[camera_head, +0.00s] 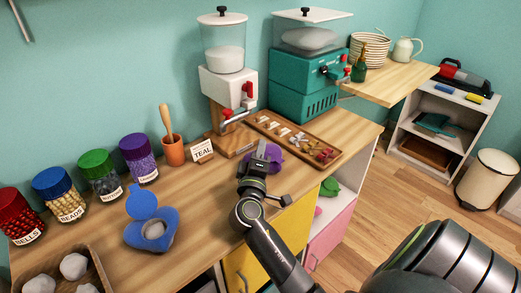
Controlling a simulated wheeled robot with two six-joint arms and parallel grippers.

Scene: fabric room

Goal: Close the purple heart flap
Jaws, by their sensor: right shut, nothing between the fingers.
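The purple heart (276,155) lies on the wooden counter, in front of the long wooden tray. My right gripper (262,154) is over it, with its fingers shut and empty. The gripper hides much of the heart, so I cannot tell how its flap stands or whether the fingers touch it. My left gripper is not in view.
The wooden tray (314,137) of small parts and the white dispenser (228,88) stand close behind my right gripper.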

